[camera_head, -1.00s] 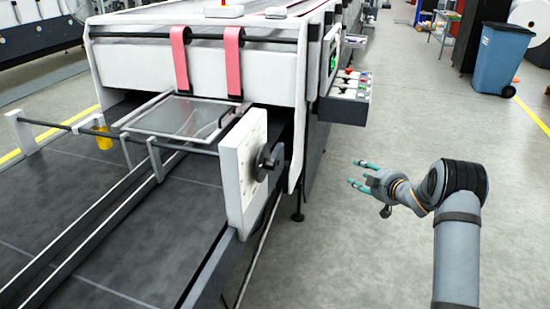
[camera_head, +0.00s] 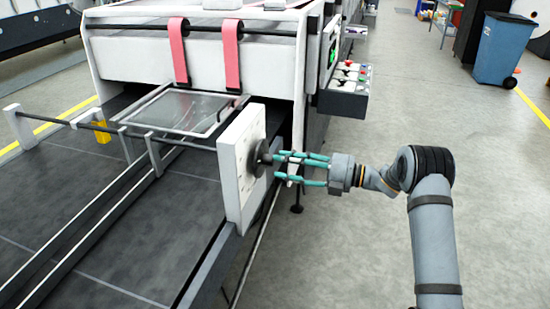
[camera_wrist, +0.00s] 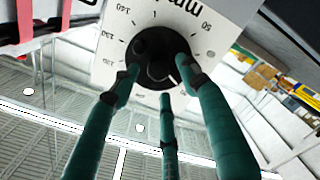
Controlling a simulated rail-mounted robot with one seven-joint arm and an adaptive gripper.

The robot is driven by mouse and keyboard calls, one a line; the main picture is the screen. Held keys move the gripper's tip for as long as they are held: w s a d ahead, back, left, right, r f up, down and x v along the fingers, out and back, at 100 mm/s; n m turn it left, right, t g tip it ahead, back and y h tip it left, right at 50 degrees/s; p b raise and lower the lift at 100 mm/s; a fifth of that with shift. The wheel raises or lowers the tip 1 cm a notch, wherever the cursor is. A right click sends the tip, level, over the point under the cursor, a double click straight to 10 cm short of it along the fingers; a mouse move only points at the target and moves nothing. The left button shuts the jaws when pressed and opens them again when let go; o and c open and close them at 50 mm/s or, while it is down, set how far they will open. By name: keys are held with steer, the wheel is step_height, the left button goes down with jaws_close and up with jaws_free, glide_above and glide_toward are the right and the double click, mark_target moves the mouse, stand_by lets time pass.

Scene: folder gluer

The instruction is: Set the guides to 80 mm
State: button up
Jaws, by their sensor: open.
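The black knob (camera_head: 261,158) sits on the outer face of the white dial plate (camera_head: 236,180) beside the machine bed. In the wrist view, the black knob (camera_wrist: 158,48) shows on the white dial plate (camera_wrist: 205,20), with an "mm" marking and numbers including 50 and 140; the set value is not readable. My gripper (camera_head: 281,168) is open, with its teal fingertips at the knob. In the wrist view, my gripper's (camera_wrist: 160,78) fingertips overlap the knob's edge; contact cannot be told. The long guide rails (camera_head: 110,215) run along the bed.
A cross rod (camera_head: 75,125) with white brackets spans the bed. A clear framed plate (camera_head: 180,110) lies under two pink belts (camera_head: 231,55). A button panel (camera_head: 345,80) juts out behind my gripper.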

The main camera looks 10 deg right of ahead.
mark_target(264, 159)
steer(key=x, duration=0.3)
steer(key=shift+a+p, duration=0.1)
steer(key=shift+p, duration=0.2)
steer(key=shift+c, duration=0.7)
jaws_close()
